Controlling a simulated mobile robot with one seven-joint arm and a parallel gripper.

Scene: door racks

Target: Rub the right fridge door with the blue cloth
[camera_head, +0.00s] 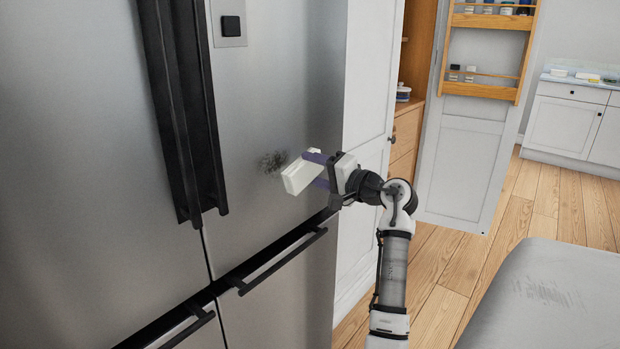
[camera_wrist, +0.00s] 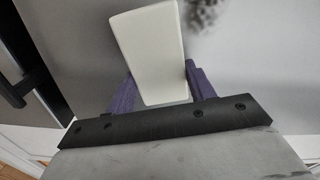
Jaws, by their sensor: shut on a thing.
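My gripper (camera_head: 314,170), with purple fingers, is shut on an off-white block (camera_head: 299,178) in front of the right fridge door (camera_head: 262,105). In the wrist view the block (camera_wrist: 150,45) sits between the fingers of my gripper (camera_wrist: 160,80) and sticks out toward the steel door. A dark speckled smudge (camera_head: 272,162) is on the door, just left of and above the block; it also shows at the top of the wrist view (camera_wrist: 202,10). I cannot tell whether the block touches the door. What I hold looks like a pale block; no blue cloth shows.
Black vertical handles (camera_head: 190,120) stand out at the door's left side, and a horizontal drawer handle (camera_head: 278,262) runs below. A white cabinet panel (camera_head: 368,90) is right of the fridge. A grey surface (camera_head: 545,300) fills the lower right. Wooden floor (camera_head: 440,265) lies between.

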